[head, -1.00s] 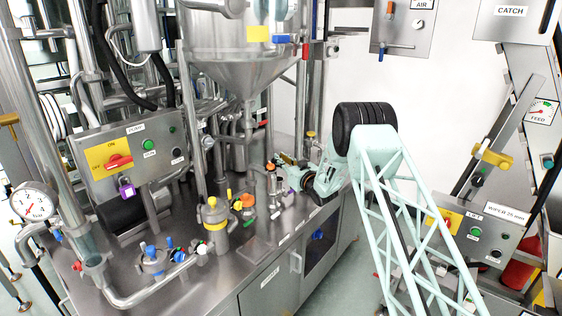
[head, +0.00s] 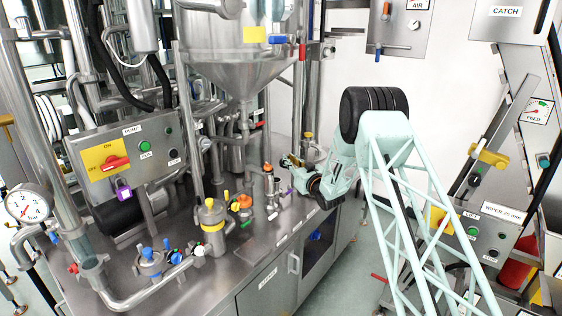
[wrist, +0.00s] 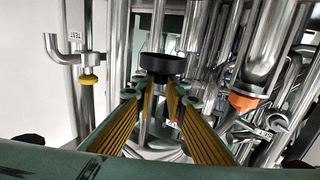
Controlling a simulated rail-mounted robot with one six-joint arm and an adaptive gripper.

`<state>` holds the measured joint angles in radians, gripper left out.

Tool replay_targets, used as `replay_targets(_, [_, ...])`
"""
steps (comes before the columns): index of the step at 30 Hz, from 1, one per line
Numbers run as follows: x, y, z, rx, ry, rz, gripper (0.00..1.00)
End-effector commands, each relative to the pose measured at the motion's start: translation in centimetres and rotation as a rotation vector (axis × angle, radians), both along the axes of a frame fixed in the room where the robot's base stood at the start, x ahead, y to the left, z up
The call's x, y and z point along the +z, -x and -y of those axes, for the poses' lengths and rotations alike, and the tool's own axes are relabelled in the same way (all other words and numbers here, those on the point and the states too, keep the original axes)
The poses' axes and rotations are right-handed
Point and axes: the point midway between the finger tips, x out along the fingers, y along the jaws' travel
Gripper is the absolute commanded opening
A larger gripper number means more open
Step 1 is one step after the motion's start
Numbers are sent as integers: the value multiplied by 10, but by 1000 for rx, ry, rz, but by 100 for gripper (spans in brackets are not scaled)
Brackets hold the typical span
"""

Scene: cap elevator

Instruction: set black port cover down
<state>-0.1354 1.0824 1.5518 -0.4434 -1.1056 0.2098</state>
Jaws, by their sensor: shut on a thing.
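The black port cover (wrist: 162,64) is a round, dark cap in the wrist view, held at the tips of my gripper (wrist: 160,92). The ribbed yellow-and-green fingers are closed on it from both sides. In the head view my gripper (head: 291,162) is above the right edge of the steel bench, behind the small valves. The cover is too small and dark to make out there. What lies directly under it is hidden.
Steel bench top (head: 215,262) carries a yellow-banded pot (head: 212,228), an orange-knobbed fitting (head: 243,204) and small valves (head: 270,185). The hopper (head: 235,65) hangs above. An orange fitting (wrist: 243,101) and yellow knob (wrist: 89,80) flank my gripper. Several vertical pipes stand close behind.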

Motion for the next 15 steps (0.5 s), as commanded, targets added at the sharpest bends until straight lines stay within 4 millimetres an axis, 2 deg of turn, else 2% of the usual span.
replay_targets(8, [19, 43, 72, -119, 0, -2, 5])
replay_targets(15, [35, 89, 136, -234, 0, -2, 5])
